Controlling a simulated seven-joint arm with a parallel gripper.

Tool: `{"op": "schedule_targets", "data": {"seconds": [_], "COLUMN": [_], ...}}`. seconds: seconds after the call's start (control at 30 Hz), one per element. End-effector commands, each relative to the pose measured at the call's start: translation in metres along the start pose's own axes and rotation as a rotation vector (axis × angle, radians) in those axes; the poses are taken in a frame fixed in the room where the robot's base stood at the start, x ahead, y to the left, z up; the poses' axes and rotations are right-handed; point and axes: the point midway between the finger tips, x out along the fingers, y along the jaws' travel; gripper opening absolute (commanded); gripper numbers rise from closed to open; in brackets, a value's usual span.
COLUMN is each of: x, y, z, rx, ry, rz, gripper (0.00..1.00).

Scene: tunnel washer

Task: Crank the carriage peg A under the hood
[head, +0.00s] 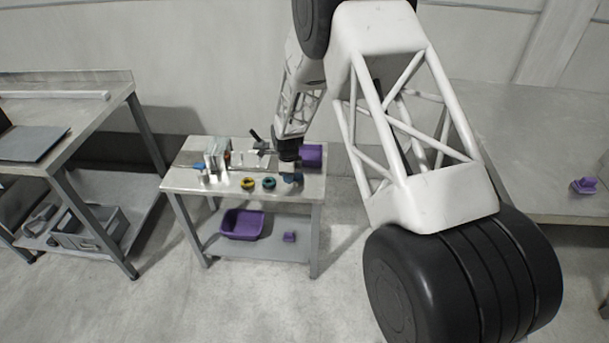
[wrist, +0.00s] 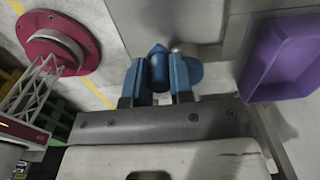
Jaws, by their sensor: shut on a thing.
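My gripper (head: 291,177) is at the right front of the small metal table in the head view. In the wrist view its two blue fingers (wrist: 158,82) are shut on a blue knob with a pointed end (wrist: 158,60), which looks like the crank handle. A rounded blue part (wrist: 192,69) shows just beside the right finger. The hood appears to be the grey metal housing (head: 216,154) on the left half of the table, apart from my gripper. Carriage peg A cannot be told apart at this size.
A yellow ring (head: 248,184) and a teal ring (head: 269,183) lie at the table's front edge. A purple bin (head: 313,155) stands behind my gripper and shows in the wrist view (wrist: 283,50). A larger purple tub (head: 242,224) is on the lower shelf (head: 270,250).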

Motion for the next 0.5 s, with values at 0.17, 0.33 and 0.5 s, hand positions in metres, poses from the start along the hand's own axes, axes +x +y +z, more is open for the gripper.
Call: {"op": "schedule_targets", "data": {"seconds": [0.17, 0.33, 0.5], "x": [0.000, 0.001, 0.001], "y": [0.001, -0.003, -0.014], "z": [0.001, 0.003, 0.007], "rx": [-0.001, -0.001, -0.001], "ry": [0.000, 0.000, 0.001], "rz": [0.001, 0.002, 0.002], "gripper": [0.12, 0.12, 0.12]}}
